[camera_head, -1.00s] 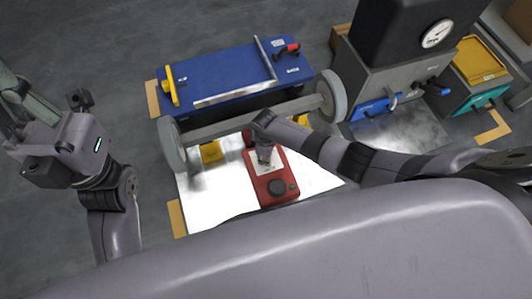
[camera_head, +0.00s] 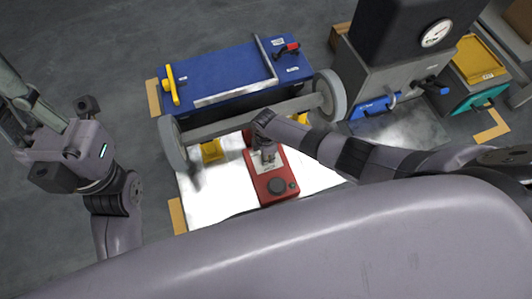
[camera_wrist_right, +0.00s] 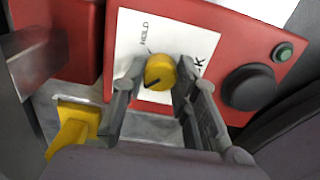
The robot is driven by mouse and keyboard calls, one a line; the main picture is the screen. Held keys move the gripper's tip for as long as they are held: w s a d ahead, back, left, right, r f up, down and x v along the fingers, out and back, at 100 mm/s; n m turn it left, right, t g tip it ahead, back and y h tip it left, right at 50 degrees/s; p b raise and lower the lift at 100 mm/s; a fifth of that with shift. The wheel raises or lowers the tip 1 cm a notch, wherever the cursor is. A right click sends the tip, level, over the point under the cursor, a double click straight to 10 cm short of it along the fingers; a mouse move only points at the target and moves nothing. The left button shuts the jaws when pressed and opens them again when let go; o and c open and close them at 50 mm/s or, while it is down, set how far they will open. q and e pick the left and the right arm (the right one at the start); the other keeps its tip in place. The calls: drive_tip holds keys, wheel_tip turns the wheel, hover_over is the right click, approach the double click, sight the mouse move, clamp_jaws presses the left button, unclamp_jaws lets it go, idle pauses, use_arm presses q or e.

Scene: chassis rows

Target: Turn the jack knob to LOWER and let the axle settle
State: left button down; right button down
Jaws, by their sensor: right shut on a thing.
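My right gripper (camera_wrist_right: 160,98) is shut on the yellow knob (camera_wrist_right: 160,72) of the red jack box (camera_wrist_right: 262,42), fingers on either side. A dark mark shows on the knob's lower-left part. The white label (camera_wrist_right: 135,50) reads HOLD at the upper left; no LOWER text is readable, so I cannot tell the setting. In the head view the right gripper (camera_head: 268,152) covers the knob on the red box (camera_head: 270,190). The grey axle (camera_head: 215,128) with two wheels spans behind it. My left gripper (camera_head: 25,120) is off to the left, its jaw state unclear.
Yellow supports (camera_head: 211,151) stand below the axle. A blue case (camera_head: 210,72) with a yellow handle lies behind it. A grey machine with a gauge (camera_head: 436,33) and a yellow-topped box (camera_head: 480,62) stand at the right. A black button (camera_wrist_right: 249,87) is beside the knob.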

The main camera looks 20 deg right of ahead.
idle(0.4)
drive_tip(key=c, duration=1.2)
unclamp_jaws()
drive_tip(key=shift+c, duration=0.2)
drive_tip(key=shift+r, duration=0.1)
wheel_tip(320, 180, up, 12)
